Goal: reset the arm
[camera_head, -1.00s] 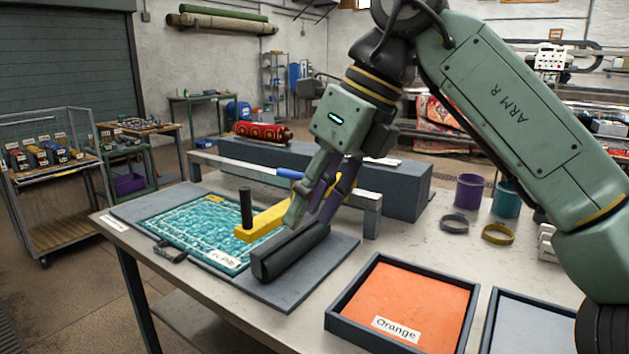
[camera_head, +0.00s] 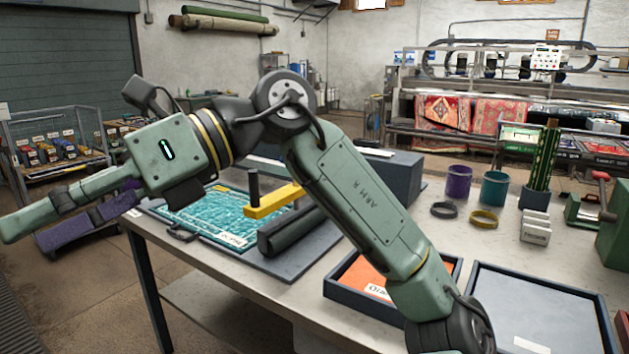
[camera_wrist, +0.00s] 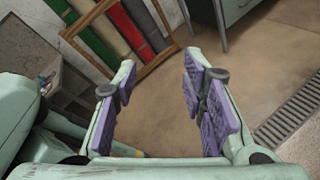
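My arm (camera_head: 362,192) is raised in the head view, bent at a dark elbow joint, with its forearm reaching left. My gripper (camera_head: 28,234) is at the far left, past the table's left end and away from the tools. In the wrist view my gripper (camera_wrist: 160,72) has its two purple-padded fingers apart, with only floor showing between them. A yellow bar with a black upright handle (camera_head: 272,203) stands by a dark roller-like block (camera_head: 291,230) and the teal patterned rug piece (camera_head: 205,218) on the table.
An orange tray (camera_head: 342,292) and a grey tray (camera_head: 590,305) sit at the table's front right, partly behind my arm. Purple (camera_head: 458,182) and teal (camera_head: 494,188) cups stand behind. A wooden frame (camera_wrist: 72,32) with coloured items shows in the wrist view. Floor beneath the gripper is clear.

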